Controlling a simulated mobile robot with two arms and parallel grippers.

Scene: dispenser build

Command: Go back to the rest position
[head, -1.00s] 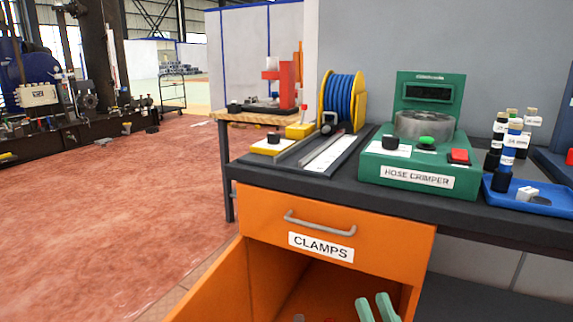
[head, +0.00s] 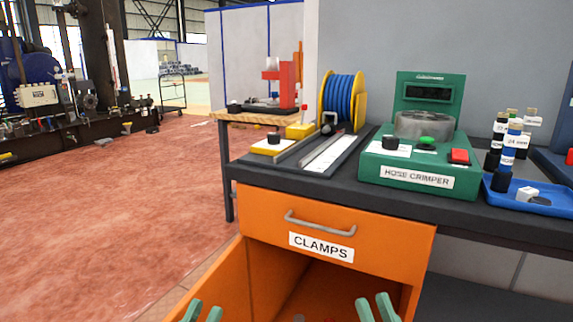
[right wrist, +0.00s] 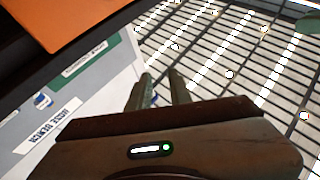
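My left gripper (head: 202,312) shows at the bottom edge of the head view, in front of the open orange cabinet. Its two green fingertips are apart with nothing between them. My right gripper (head: 377,308) is at the bottom right of the cabinet opening, its fingertips apart and empty. It also shows in the right wrist view (right wrist: 161,92), with two parallel fingers and a gap between them. Both hands below the fingertips are out of the head view.
The bench (head: 300,187) carries a green hose crimper (head: 415,160), a blue hose reel (head: 342,100) and a blue tray (head: 535,200). Under it is the orange clamps drawer (head: 270,220), above an open compartment. The red floor (head: 100,200) at left is clear.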

